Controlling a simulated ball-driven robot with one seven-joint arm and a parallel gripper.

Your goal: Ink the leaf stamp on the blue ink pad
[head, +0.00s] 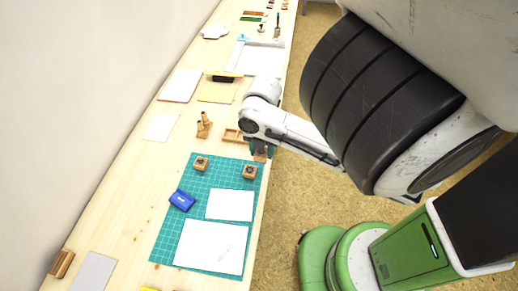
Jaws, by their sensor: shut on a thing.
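My gripper (260,148) is at the far right corner of the green cutting mat (168,237). It is shut on a small wooden stamp (260,157), mostly hidden by the fingers. The picture on this stamp cannot be made out. The blue ink pad (182,200) lies on the left part of the mat, well apart from my gripper. Two other wooden stamps sit on the mat, one at its far left (200,163) and one nearer the right edge (249,172). Their designs are too small to tell.
Two white paper sheets, a small one (230,205) and a large one (211,246), lie on the mat. A wooden tray (232,136) and a wooden holder (204,125) stand beyond it. The wall runs along the left of the table.

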